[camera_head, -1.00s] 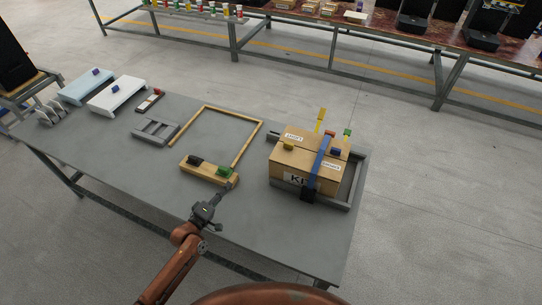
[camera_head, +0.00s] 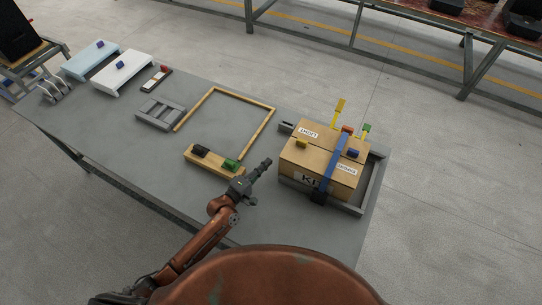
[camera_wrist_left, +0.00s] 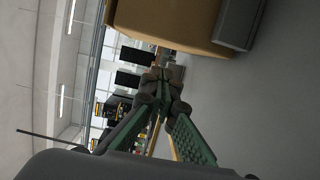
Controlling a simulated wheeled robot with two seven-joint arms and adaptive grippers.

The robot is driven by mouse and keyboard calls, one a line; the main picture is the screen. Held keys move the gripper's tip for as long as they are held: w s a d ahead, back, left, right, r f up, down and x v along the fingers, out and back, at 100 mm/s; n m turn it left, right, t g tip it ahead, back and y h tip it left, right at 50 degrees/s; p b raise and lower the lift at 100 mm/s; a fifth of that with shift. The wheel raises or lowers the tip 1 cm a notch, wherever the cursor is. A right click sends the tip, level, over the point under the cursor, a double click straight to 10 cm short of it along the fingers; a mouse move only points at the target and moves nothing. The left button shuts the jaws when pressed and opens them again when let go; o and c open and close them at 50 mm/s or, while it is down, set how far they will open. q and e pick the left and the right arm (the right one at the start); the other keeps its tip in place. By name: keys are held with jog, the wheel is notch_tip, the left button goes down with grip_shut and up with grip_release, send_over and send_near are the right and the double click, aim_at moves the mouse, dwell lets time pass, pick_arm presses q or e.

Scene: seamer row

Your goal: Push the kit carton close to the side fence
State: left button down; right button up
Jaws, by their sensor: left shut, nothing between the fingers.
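The kit carton (camera_head: 300,162) is a brown box with a blue strap, paper labels and coloured clips on top. It stands upright on the right part of the grey table, inside or against a low grey fence (camera_head: 372,185) that runs along its right side. A gap shows between the carton and that side of the fence. My left gripper (camera_head: 266,163) is shut and empty, just left of the carton, apart from it. In the left wrist view the closed fingertips (camera_wrist_left: 160,75) are near the carton's brown side (camera_wrist_left: 170,20). My right gripper is not in view.
A wooden block (camera_head: 214,161) with black and green clips lies left of my gripper. A thin wooden frame (camera_head: 213,90) lies behind it.

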pick_arm(q)
jog(key=x, duration=0.5)
jog(key=shift+d, duration=0.5)
jog(key=shift+x, duration=1.1)
jog(key=shift+w+d, duration=0.2)
jog(key=shift+w, duration=0.1)
jog(key=shift+w+d, duration=0.15)
jog(key=shift+w, duration=0.05)
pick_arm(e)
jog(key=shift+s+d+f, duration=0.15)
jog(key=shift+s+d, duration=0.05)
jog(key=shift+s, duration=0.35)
